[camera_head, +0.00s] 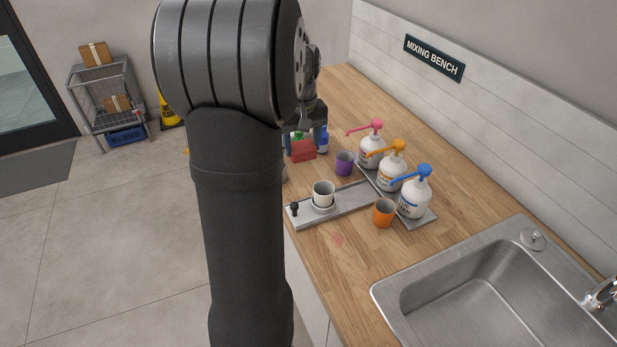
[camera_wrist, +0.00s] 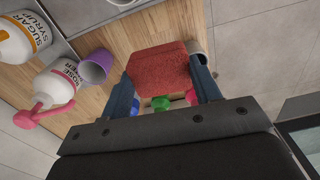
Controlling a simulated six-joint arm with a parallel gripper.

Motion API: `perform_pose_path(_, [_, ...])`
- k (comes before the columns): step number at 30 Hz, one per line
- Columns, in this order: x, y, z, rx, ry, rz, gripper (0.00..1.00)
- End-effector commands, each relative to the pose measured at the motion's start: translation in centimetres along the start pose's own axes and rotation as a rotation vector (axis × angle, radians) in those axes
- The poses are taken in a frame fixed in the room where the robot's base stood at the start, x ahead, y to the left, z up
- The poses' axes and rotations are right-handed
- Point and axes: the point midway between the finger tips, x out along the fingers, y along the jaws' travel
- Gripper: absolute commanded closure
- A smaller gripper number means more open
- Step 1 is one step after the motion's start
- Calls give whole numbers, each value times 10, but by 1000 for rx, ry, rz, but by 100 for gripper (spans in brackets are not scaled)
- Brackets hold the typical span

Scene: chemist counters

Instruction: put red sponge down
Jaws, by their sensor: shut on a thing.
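My gripper (camera_head: 306,138) is shut on the red sponge (camera_head: 302,150) at the counter's left edge, beyond the purple cup. In the wrist view the sponge (camera_wrist: 160,72) is a rough red block, one finger of my gripper (camera_wrist: 163,82) on each side of it. Whether its underside touches the wood or hangs just above is not clear. The wooden counter (camera_head: 345,95) lies around it. My arm hides part of the near-left area in the head view.
A purple cup (camera_head: 344,165) stands right of the sponge. A white cup (camera_head: 323,194) is on a metal tray (camera_head: 352,200); an orange cup (camera_head: 384,213) and three pump bottles (camera_head: 392,175) are nearby. Blue, green (camera_wrist: 160,103) and pink items are close to the sponge. A pinkish spot (camera_head: 338,239) marks the counter.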

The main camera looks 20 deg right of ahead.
Motion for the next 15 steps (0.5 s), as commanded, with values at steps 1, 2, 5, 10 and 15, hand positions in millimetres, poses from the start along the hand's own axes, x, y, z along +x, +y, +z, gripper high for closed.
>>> perform_pose_path(1, [3, 7, -7, -14, -3, -2, 68])
perform_pose_path(2, [3, 11, -10, -23, -2, -1, 68])
perform_pose_path(5, [3, 20, -19, -47, -1, 0, 68])
perform_pose_path(10, [18, 25, -23, -64, -4, -3, 68])
perform_pose_path(15, [50, 25, -23, -65, -4, -2, 68])
